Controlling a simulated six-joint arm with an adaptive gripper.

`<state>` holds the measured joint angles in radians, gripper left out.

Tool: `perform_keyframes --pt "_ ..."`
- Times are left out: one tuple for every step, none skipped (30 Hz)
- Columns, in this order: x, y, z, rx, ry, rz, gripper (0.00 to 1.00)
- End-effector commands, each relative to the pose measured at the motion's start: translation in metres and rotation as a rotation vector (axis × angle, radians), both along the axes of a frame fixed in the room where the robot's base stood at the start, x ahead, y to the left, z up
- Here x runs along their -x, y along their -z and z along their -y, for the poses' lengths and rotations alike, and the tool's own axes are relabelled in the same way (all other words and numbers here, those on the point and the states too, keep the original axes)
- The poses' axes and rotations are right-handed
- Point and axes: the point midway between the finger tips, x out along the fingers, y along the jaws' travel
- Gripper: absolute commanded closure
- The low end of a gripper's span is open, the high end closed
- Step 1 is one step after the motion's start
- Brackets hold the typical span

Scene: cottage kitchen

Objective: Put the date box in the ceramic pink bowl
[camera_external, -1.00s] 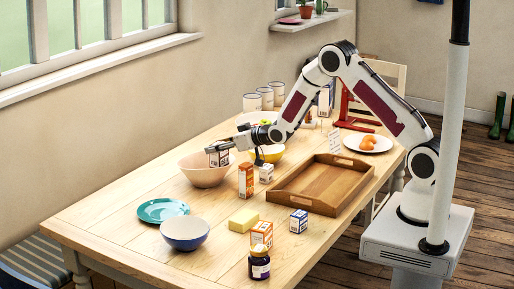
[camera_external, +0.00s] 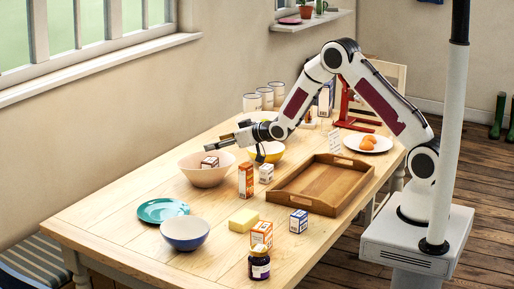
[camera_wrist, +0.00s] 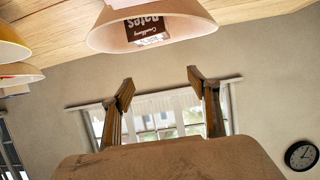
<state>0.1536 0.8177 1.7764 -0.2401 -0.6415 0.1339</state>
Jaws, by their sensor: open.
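The date box (camera_external: 210,162) is a small box with a dark brown panel. It rests inside the ceramic pink bowl (camera_external: 203,177), its top showing above the rim. In the wrist view the date box (camera_wrist: 147,29) shows dark brown with pale lettering inside the pink bowl (camera_wrist: 190,38). My gripper (camera_external: 231,138) is above the bowl's far right rim, apart from the box. In the wrist view my gripper (camera_wrist: 158,82) has its two fingers spread, with nothing between them.
A yellow bowl (camera_external: 268,157) stands right of the pink bowl, under my wrist. An orange box (camera_external: 246,181) and a small white box (camera_external: 266,174) stand close by. A teal plate (camera_external: 155,209) and blue bowl (camera_external: 185,234) are in front. A wooden tray (camera_external: 290,199) lies to the right.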

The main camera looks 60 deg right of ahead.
Motion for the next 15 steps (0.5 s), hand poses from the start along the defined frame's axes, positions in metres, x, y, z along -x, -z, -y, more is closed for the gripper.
perform_keyframes --pt "0.005 -0.001 0.001 -0.001 0.001 -0.003 0.40" --pt "0.007 -0.002 0.001 -0.001 0.001 -0.002 0.40" --pt "0.010 -0.004 0.001 -0.001 0.001 -0.002 0.40" --pt "0.013 -0.005 0.001 -0.001 0.001 -0.002 0.40" --pt "0.016 -0.006 0.001 -0.001 0.001 -0.001 0.40" --pt "0.020 -0.007 0.001 -0.001 0.001 -0.002 0.40" --pt "0.022 -0.009 0.001 -0.001 0.001 -0.001 0.40" --pt "0.025 -0.010 0.001 0.000 0.001 -0.001 0.40" --pt "0.029 -0.011 0.001 0.000 0.001 -0.002 0.40" --pt "0.032 -0.013 0.001 0.000 0.001 -0.002 0.40" --pt "0.035 -0.014 0.001 0.000 0.001 -0.001 0.40" --pt "0.039 -0.016 0.001 0.000 0.001 -0.001 0.40" --pt "0.042 -0.017 0.001 0.000 0.001 -0.001 0.40" --pt "0.045 -0.018 0.000 0.000 0.001 -0.002 0.40" --pt "0.049 -0.020 0.000 0.000 0.001 -0.001 0.40"
